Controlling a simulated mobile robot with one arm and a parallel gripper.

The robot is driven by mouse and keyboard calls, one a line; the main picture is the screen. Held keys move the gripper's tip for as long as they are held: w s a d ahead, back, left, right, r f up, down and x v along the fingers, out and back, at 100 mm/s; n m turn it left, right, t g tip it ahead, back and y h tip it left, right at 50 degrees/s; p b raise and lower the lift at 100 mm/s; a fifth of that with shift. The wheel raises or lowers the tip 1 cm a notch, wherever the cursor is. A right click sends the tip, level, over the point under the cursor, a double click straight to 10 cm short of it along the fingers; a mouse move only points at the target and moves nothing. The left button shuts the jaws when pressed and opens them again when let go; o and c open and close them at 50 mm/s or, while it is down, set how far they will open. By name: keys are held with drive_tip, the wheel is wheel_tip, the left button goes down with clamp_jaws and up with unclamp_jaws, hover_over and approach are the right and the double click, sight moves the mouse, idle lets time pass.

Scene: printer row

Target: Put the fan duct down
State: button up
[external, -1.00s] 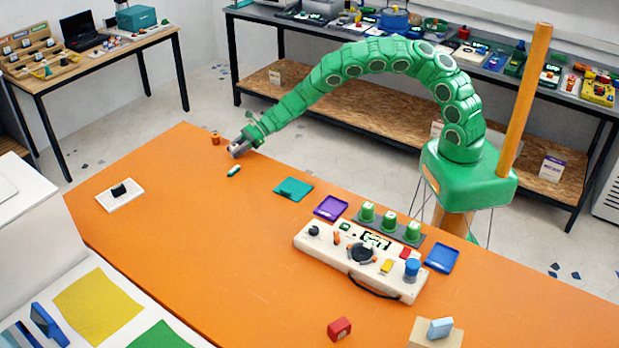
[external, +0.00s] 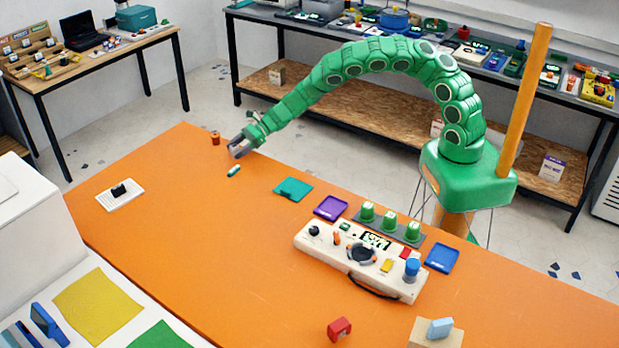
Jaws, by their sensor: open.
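My gripper (external: 237,151) is at the far left end of the orange table, low over its top, with its jaws apart. I see nothing between them, though they are small here. A small green piece with a pale end (external: 234,171) lies on the table just below the jaws, apart from them. A red arch-like piece (external: 340,327) stands at the table's front edge, far from my gripper. I cannot tell for certain which piece is the fan duct.
A small brown-orange cylinder (external: 215,138) stands close behind my gripper. A white plate with a black block (external: 120,192) lies to the left. Teal (external: 293,189), purple (external: 331,207) and blue (external: 441,257) trays surround a white control panel (external: 316,247). The table's left middle is clear.

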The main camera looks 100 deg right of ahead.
drive_tip(key=v, duration=1.1)
drive_tip(key=shift+s+r, duration=0.2)
drive_tip(key=shift+d, duration=0.1)
idle(0.3)
